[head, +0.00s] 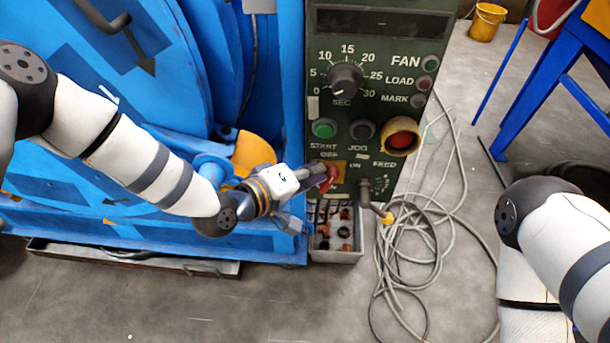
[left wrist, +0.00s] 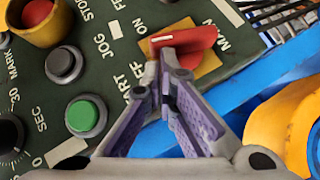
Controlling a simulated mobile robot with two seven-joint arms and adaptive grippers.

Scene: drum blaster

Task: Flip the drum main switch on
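The red main switch handle (left wrist: 192,44) sits on an orange-yellow plate (left wrist: 208,62) of the dark green control panel (head: 385,85). OFF and ON labels stand beside the plate. In the head view the handle (head: 329,177) is partly covered by my left gripper (head: 318,178). In the left wrist view the purple-padded fingertips of this gripper (left wrist: 167,75) are close together at the near end of the handle. They overlap it in the picture, and I cannot tell whether they pinch it or only touch it. My right gripper is not in view.
A green START button (head: 324,128), a JOG button (head: 362,130) and a red button in a yellow collar (head: 402,138) are close to the switch. The blue drum machine (head: 120,90) stands at the left. Loose cables (head: 410,240) lie on the floor at the right.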

